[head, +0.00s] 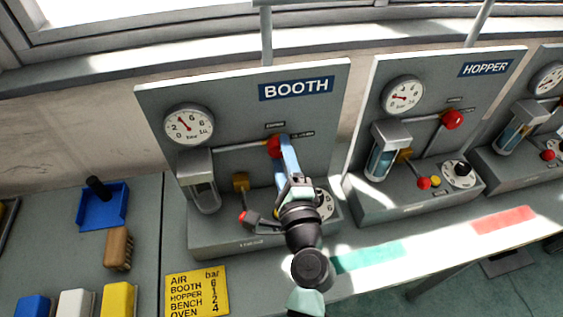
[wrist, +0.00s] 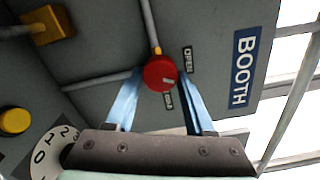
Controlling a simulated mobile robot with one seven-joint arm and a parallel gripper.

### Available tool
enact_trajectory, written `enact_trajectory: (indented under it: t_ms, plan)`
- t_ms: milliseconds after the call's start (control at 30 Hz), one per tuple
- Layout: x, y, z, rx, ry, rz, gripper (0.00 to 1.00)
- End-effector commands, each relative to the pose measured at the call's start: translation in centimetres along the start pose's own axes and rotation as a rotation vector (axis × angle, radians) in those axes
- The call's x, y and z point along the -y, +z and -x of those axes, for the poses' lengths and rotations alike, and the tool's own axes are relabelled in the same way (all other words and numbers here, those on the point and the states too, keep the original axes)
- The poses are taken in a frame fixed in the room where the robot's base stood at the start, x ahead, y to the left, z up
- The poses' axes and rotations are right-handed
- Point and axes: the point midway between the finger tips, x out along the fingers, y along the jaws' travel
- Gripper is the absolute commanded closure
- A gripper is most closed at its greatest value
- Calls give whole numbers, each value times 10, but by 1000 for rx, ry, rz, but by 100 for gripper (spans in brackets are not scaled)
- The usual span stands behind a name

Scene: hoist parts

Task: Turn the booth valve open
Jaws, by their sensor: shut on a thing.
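The booth valve (head: 273,147) is a round red knob on the pipe of the grey BOOTH panel (head: 240,105). My gripper (head: 279,148) reaches the valve from the front; in the wrist view my gripper (wrist: 159,82) is shut on the knob. The booth gauge (head: 189,125) stands upper left of the valve.
A yellow card (head: 197,291) lists pressures at the bench front. The HOPPER panel (head: 410,105) with its own red knob (head: 452,119) stands to the right. A blue tray (head: 101,207) and a brush (head: 118,248) lie left. My arm hides part of the booth base's dial (head: 326,205).

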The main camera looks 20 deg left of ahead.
Motion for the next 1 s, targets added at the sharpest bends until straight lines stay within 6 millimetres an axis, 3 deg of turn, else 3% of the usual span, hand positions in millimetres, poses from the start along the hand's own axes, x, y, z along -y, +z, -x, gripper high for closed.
enact_trajectory:
  t_ms: [500, 1000]
  plan:
    - [-2, 0, 0, 1, 0, 405, 100]
    - [0, 0, 0, 1, 2, 524, 100]
